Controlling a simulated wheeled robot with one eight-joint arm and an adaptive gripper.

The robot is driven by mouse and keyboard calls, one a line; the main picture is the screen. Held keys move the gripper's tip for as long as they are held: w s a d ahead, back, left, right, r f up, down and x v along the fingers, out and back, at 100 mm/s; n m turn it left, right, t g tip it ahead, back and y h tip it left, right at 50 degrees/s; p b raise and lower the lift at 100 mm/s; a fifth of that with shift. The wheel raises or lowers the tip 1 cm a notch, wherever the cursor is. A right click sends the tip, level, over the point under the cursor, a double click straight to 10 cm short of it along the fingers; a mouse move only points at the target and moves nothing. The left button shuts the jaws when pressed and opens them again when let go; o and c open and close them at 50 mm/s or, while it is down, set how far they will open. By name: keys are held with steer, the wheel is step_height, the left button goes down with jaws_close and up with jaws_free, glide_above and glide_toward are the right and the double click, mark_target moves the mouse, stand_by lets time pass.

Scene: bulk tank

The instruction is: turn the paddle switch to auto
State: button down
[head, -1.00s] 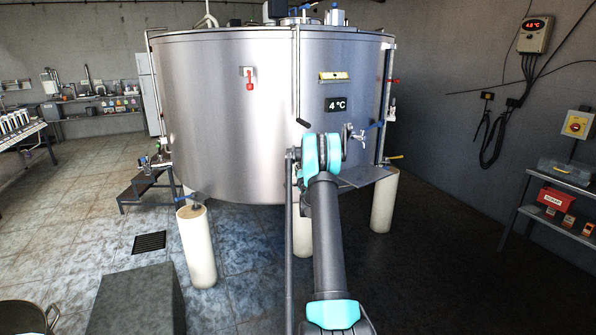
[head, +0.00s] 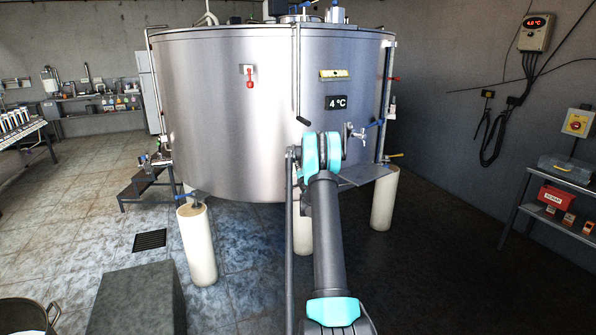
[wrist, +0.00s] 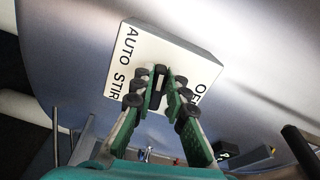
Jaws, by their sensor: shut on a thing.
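In the wrist view the white switch plate (wrist: 165,47) is mounted on the steel tank and looks tilted. It reads "AUTO STIR" on the left and "OFF" on the right, the latter partly hidden by a finger. The dark paddle switch (wrist: 160,70) is at the plate's middle, between my fingertips. In the head view my arm covers the switch and gripper.
The tank (head: 225,120) stands on pale legs. A grey block (head: 137,299) stands at the lower left. A shelf (head: 560,222) stands at the right wall.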

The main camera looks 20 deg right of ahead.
steer(key=c, duration=1.5)
jaws_free()
steer(key=shift+c, duration=0.2)
steer(key=s+a, duration=0.1)
steer(key=s, duration=1.1)
steer(key=shift+a, duration=0.4)
